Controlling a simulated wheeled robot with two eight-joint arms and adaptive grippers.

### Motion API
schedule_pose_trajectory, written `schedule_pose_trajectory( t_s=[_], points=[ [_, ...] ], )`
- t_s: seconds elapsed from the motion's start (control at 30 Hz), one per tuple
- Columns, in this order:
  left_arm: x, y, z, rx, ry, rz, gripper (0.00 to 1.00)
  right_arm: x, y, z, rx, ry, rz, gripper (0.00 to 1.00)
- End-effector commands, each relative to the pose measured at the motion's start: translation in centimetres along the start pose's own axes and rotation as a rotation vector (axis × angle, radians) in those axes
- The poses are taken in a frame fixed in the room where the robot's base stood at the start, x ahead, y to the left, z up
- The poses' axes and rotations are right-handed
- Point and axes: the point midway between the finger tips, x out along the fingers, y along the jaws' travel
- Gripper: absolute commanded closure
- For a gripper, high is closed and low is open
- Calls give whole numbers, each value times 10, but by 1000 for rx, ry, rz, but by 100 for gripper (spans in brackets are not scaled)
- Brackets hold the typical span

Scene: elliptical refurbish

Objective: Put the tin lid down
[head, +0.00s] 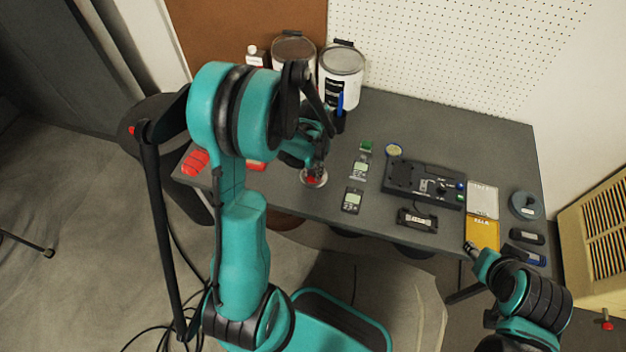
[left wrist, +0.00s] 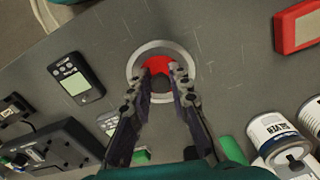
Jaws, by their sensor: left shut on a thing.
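The tin lid (head: 320,182) is a round disc with a silver rim and a red middle, near the table's front edge in the head view. It also shows in the left wrist view (left wrist: 160,46), top centre. My left gripper (left wrist: 163,74) is shut on the lid, with its fingertips at the red middle and covering part of it. In the head view my left gripper (head: 318,170) is over the lid. I cannot tell whether the lid touches the tabletop. My right gripper (head: 475,250) is at the table's front right, apart from the lid; its fingers are unclear.
The grey table (head: 440,125) holds two large cans (head: 342,62) at the back, a dark device (head: 425,182), small handheld meters (head: 352,200), and silver (head: 483,196) and yellow (head: 482,232) trays at right. A red case (left wrist: 297,25) lies near the lid. The back right tabletop is clear.

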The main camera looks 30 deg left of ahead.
Motion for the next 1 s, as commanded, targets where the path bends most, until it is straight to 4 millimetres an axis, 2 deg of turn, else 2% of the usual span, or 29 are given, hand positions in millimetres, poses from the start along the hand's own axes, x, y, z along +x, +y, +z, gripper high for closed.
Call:
schedule_pose_trajectory(
  t_s=[0.27, 0.67, 0.7, 0.77, 1.0],
  points=[
    [39, 0, 0, 0, 0, 0, 100, 17, 0, 12, 0, 0, 0, 60],
    [43, 0, 0, 0, 0, 0, 100, 20, 0, 14, 0, 0, 0, 60],
    [42, 0, 0, 0, 0, 0, 74, 19, 0, 14, 0, 0, 0, 60],
    [42, 0, 0, 0, 0, 0, 61, 18, 0, 13, 0, 0, 0, 60],
    [41, 0, 1, 0, 0, 0, 61, 18, 0, 13, 0, 0, 0, 60]
  ],
)
